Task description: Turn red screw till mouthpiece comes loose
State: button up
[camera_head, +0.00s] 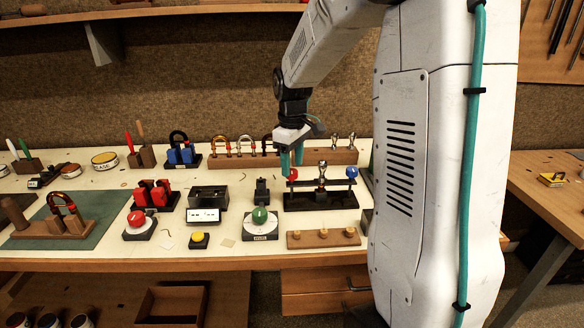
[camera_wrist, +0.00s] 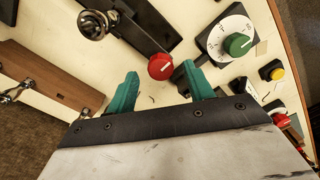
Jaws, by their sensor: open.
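The red screw (camera_head: 292,174) is a round red knob at the left end of a black stand (camera_head: 320,201). A silver mouthpiece (camera_head: 322,172) stands upright at the middle of the stand. A blue knob (camera_head: 351,172) is at the right end. My gripper (camera_head: 291,163) is open, its teal fingers pointing down at the red screw. In the wrist view, the red screw (camera_wrist: 160,66) shows a white line and lies just beyond the gap between the fingertips of my gripper (camera_wrist: 160,75). I cannot tell whether they touch. The mouthpiece (camera_wrist: 93,24) is at upper left.
A small black device (camera_head: 262,191) stands left of the stand, with a green-knob dial (camera_head: 260,222) in front. A wooden rack (camera_head: 230,160) with horns and mouthpieces is behind. A wooden block with pegs (camera_head: 323,238) lies in front.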

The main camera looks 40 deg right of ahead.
jog(key=shift+f, duration=0.95)
jog(key=c, duration=1)
